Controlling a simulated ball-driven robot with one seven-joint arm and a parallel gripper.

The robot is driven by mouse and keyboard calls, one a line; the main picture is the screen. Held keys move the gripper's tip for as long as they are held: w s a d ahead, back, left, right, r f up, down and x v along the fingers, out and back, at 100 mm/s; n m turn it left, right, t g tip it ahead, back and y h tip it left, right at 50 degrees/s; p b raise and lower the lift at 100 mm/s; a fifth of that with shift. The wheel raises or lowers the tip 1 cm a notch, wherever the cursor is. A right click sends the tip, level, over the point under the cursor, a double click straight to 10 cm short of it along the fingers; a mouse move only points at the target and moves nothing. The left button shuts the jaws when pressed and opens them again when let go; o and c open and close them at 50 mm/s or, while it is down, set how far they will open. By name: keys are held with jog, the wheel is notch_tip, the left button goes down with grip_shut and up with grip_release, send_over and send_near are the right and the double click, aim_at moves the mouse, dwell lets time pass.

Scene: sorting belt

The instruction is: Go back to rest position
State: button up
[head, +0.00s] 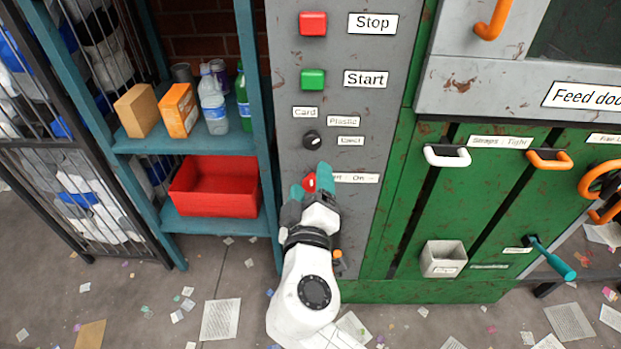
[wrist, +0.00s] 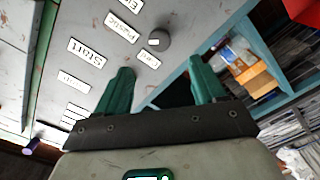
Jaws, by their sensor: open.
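My gripper (head: 311,184) is in front of the grey control panel (head: 285,220), low down near the "On" label (head: 357,178). Its two teal fingers are spread apart. In the head view a red knob (head: 309,182) shows between the fingertips; I cannot tell how close they are to it. In the wrist view the open gripper (wrist: 160,72) has nothing between its fingers but panel and background. The black selector dial (head: 312,141) sits just above the gripper in the head view, and it also shows in the wrist view (wrist: 158,40).
A red Stop button (head: 313,23) and green Start button (head: 313,79) are higher on the panel. A teal shelf (head: 257,130) with boxes, bottles and a red bin (head: 213,188) stands left. Paper scraps litter the floor.

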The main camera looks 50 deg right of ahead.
dwell(0.5)
jog(key=s+d+f+m+g+y+p, duration=0.2)
jog(key=s+d+f+g+y+p, duration=0.15)
jog(key=s+f+g+y, duration=0.45)
jog(key=s+a+f+n+g+y+p, duration=0.2)
jog(key=s+a+f+y, duration=0.4)
jog(key=s+a+f, duration=0.3)
jog(key=shift+s+a+f+p, duration=0.15)
jog(key=shift+s+f+p, duration=0.2)
jog(key=shift+s+p, duration=0.6)
jog(key=shift+o, duration=0.4)
jog(key=shift+s, duration=0.1)
